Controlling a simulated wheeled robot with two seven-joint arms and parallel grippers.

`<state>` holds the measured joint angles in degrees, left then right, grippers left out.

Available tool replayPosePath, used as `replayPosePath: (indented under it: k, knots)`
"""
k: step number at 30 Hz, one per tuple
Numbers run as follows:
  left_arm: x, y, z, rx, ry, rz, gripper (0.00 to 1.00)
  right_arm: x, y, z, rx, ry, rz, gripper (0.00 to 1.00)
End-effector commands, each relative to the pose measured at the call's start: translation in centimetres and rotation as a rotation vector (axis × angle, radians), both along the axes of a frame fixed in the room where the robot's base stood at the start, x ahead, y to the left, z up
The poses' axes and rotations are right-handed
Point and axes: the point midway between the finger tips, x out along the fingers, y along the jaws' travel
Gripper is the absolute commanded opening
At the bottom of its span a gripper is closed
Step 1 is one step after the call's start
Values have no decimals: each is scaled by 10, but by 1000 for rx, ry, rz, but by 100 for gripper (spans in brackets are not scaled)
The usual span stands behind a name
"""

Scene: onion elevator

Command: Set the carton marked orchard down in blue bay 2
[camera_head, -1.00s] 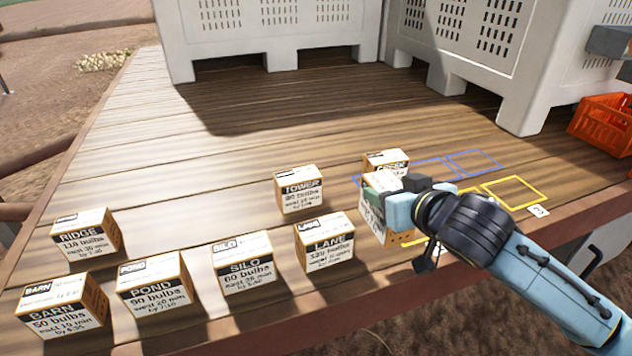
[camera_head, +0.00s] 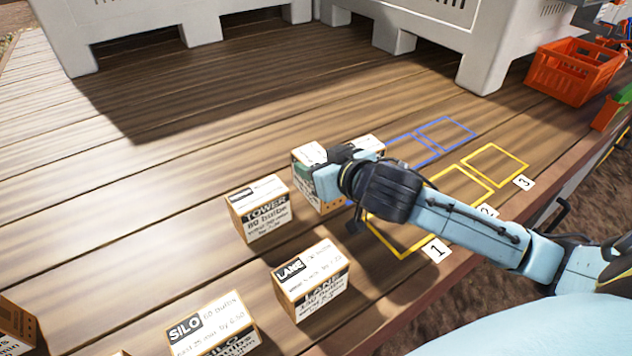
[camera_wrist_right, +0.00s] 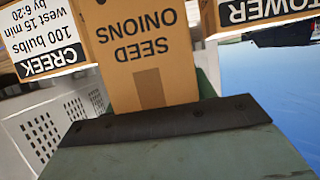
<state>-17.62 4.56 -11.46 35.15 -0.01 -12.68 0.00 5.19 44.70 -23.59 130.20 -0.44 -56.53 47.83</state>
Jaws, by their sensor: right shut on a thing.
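My right gripper (camera_head: 328,176) is shut on a carton (camera_head: 304,158), held beside the tower carton (camera_head: 262,215). Its name label cannot be read now; the wrist view shows its side (camera_wrist_right: 145,50) with "SEED ONIONS" upside down. The creek carton (camera_head: 370,143) is just behind the gripper, at the near end of the blue row, and shows in the wrist view (camera_wrist_right: 45,45). Blue bay 2 (camera_head: 437,155), the middle blue outline, looks empty, its near part hidden by creek and my wrist. My left gripper is not in view.
Yellow bays 1 (camera_head: 402,256), 2 (camera_head: 489,187) and 3 (camera_head: 526,165) look empty, partly covered by my arm. The lane carton (camera_head: 312,285) and silo carton (camera_head: 212,325) stand in front. White bins (camera_head: 480,45) and an orange crate (camera_head: 570,75) stand behind. The deck's middle is clear.

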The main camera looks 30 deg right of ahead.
Motion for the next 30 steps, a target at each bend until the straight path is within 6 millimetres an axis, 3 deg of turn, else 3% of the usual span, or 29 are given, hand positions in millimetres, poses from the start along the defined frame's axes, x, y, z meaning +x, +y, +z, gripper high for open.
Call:
replayPosePath:
  k: [10,22,23,27,30]
  knots:
    - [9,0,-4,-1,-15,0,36,0,0,-37,0,-2,0,17]
    - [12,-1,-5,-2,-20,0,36,0,0,-42,2,-3,1,17]
    - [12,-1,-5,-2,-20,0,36,0,0,-43,1,0,0,57]
    - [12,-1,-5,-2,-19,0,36,0,0,-43,0,0,0,75]
    - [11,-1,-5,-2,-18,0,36,0,0,-43,0,0,0,76]
